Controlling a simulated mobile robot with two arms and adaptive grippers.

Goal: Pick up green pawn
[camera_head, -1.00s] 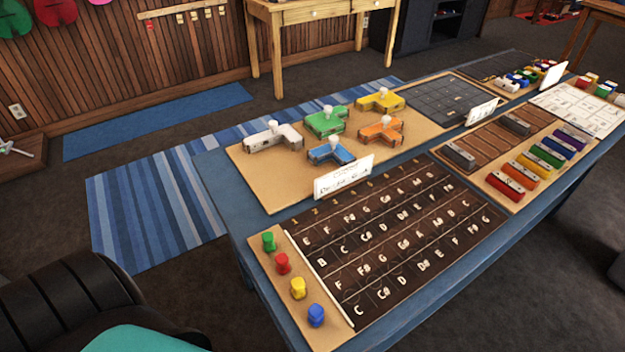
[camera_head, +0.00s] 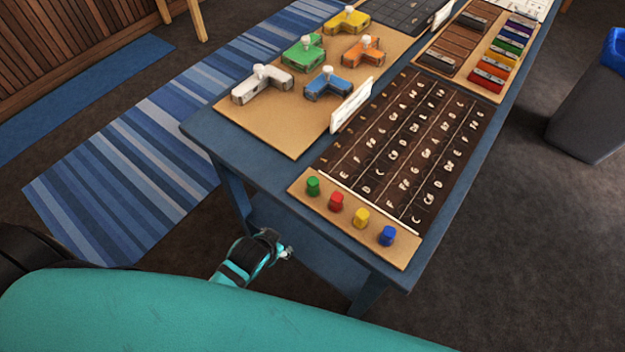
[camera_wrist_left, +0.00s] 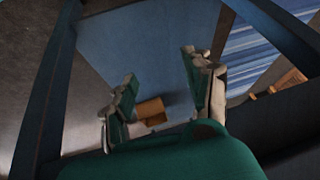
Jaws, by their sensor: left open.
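The green pawn (camera_head: 313,186) stands upright at the left end of a row of pawns on the cardboard strip of the fretboard game, near the table's front edge. Red (camera_head: 336,202), yellow (camera_head: 361,218) and blue (camera_head: 387,236) pawns stand beside it to the right. My left gripper (camera_head: 286,252) is in front of the table and lower in the picture than the pawns, apart from them. In the left wrist view its two fingers (camera_wrist_left: 160,95) are spread with nothing held between them. No pawn shows in that view. My right gripper is not in view.
Behind the pawns lies the dark lettered fretboard (camera_head: 410,150). A white card (camera_head: 351,105) and several T-shaped coloured blocks (camera_head: 303,52) stand farther back. A grey bin (camera_head: 590,115) is on the right.

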